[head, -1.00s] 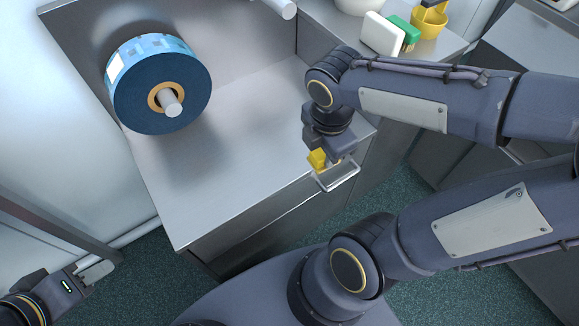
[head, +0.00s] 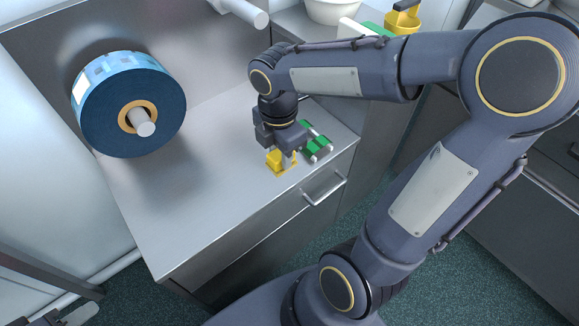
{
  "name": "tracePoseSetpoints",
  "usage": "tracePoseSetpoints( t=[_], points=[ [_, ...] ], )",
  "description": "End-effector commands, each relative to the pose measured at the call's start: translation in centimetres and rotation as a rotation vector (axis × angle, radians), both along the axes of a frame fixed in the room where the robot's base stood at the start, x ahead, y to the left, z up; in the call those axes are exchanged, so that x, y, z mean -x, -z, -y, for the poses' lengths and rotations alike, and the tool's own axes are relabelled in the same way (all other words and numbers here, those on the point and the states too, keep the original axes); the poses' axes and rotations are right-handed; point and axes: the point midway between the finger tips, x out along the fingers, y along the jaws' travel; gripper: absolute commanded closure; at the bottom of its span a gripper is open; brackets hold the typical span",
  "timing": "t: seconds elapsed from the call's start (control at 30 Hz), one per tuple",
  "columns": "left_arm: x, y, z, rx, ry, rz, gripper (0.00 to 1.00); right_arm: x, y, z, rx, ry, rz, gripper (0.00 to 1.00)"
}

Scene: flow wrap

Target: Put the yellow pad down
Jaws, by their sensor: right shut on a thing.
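The yellow pad (head: 274,161) is in the jaws of my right gripper (head: 285,161), low over the front right part of the steel counter (head: 190,215). The gripper points down and is shut on the pad, covering part of it. I cannot tell whether the pad touches the steel. A small part of my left gripper (head: 80,315) shows at the bottom left edge. Its jaws cannot be made out.
Green objects with pale ends (head: 318,145) lie just right of my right gripper. A drawer handle (head: 325,190) juts from the counter front. A blue film roll (head: 130,105) is on a spindle at the left. A yellow container (head: 402,20) and white bowl (head: 335,10) stand behind.

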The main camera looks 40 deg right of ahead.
Motion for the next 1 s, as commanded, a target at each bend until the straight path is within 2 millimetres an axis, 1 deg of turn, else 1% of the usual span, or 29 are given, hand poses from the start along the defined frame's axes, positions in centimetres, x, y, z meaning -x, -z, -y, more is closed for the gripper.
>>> tracePoseSetpoints(
  t=[0.03,0.1,0.2,0.3,0.4,0.5,0.6,0.87,0.9,1.0],
  points=[
    [0.0,0.6,0.0,0.000,0.000,0.000,0.64,-1.3,1.0,0.2,-0.001,0.000,-0.003,1.00],
    [0.0,1.4,0.0,0.000,0.000,0.000,0.64,-2.4,2.6,0.5,0.000,0.000,-0.005,1.00],
    [0.0,2.1,0.0,0.000,0.000,0.000,0.64,-4.0,4.6,0.8,0.000,0.001,-0.004,1.00],
    [0.0,2.7,0.0,0.000,0.000,0.000,0.64,-5.4,6.1,1.0,0.000,0.000,-0.002,1.00],
    [0.0,2.8,0.0,0.000,0.000,0.000,0.64,-5.6,7.6,1.1,0.000,-0.001,-0.003,1.00],
    [0.0,2.9,0.0,0.000,0.000,0.000,0.64,-5.8,8.5,1.1,0.001,0.000,-0.001,1.00],
    [0.0,3.0,0.0,0.000,0.000,0.000,0.64,-5.9,9.0,1.1,0.000,0.000,0.000,1.00],
    [0.0,3.0,0.0,0.000,0.000,0.000,0.64,-5.9,9.0,1.1,0.000,0.001,0.001,1.00],
    [0.0,3.0,0.0,0.000,0.000,0.000,0.64,-5.9,9.1,1.1,0.000,0.000,0.001,0.66],
    [0.0,3.0,0.0,0.000,0.000,0.000,0.64,-5.9,9.0,1.1,0.000,0.000,0.001,0.53]
  ],
)
